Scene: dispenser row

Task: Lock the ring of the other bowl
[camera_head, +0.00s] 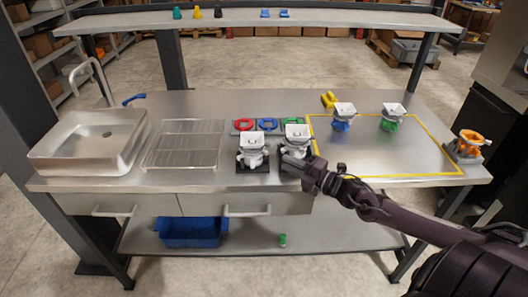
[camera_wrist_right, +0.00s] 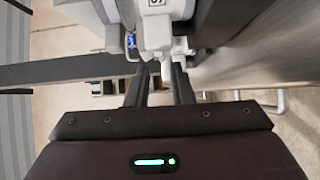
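Two white bowl-topped units stand on dark bases at the table's front middle: the left unit (camera_head: 251,147) and the right unit (camera_head: 297,134). My right gripper (camera_head: 297,163) is at the front of the right unit, hiding part of its lower body. In the right wrist view, the fingers of my right gripper (camera_wrist_right: 162,75) are apart. A white lever-like part (camera_wrist_right: 167,62) of the unit lies between or just beyond their tips, closer to the right finger; contact is unclear. Whether either unit's ring is locked cannot be made out. My left gripper is not in view.
Red (camera_head: 243,124), blue (camera_head: 267,124) and green (camera_head: 291,121) rings sit behind the units. An orange piece (camera_head: 470,138) is at the right edge.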

